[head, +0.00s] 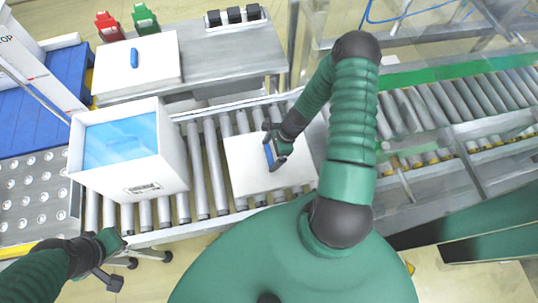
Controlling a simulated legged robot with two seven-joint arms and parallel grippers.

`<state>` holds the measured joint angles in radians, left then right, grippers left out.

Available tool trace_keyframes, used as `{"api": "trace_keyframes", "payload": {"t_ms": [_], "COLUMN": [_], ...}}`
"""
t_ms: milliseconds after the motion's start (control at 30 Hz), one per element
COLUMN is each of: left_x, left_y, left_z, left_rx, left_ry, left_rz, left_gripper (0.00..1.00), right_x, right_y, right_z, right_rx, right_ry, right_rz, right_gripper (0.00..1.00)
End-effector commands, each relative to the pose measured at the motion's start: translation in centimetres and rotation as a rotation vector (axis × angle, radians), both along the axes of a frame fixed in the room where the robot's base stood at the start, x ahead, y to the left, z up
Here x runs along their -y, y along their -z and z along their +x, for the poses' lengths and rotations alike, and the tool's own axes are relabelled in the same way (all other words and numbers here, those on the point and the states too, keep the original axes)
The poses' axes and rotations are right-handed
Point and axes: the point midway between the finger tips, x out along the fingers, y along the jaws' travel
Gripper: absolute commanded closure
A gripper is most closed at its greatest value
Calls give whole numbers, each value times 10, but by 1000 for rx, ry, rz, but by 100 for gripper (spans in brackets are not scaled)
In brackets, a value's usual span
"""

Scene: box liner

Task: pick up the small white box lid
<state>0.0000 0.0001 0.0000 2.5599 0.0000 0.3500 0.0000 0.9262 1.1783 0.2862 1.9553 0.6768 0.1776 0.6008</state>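A flat white lid (245,178) with a blue handle (268,155) lies on the roller conveyor, just right of the white box. My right gripper (273,148) is right at this handle and partly hides it. I cannot tell whether its fingers are closed on the handle. A second white lid (110,69) with a blue handle (134,58) lies on the steel table at the back left. My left gripper (118,262) is open and empty at the lower left, in front of the conveyor.
A white box (170,165) with a blue liner (120,140) stands on the roller conveyor (217,165). The steel table (215,60) holds red and green items and several black blocks (234,15). A studded metal plate (30,200) is at the left. A glass-walled frame stands at the right.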

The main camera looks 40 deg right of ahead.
Motion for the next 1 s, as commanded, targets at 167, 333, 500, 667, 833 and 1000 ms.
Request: {"api": "trace_keyframes", "payload": {"t_ms": [167,333,500,667,833,1000], "left_x": [0,0,0,0,0,0], "left_y": [0,0,0,-1,-6,-18], "left_z": [0,0,0,0,0,0], "left_rx": [0,0,0,0,0,0], "left_ry": [0,0,0,0,0,0], "left_rz": [0,0,0,0,0,0], "left_gripper": [100,100,100,100,100,100], "right_x": [1,1,1,1,1,1], "right_y": [0,0,1,0,-7,-21], "right_z": [0,0,0,0,1,3], "right_rx": [0,0,-1,-1,-1,0], "right_ry": [0,0,1,0,-2,-4], "right_rz": [1,1,2,2,2,1], "right_gripper": [29,51,57,57,57,57]}}
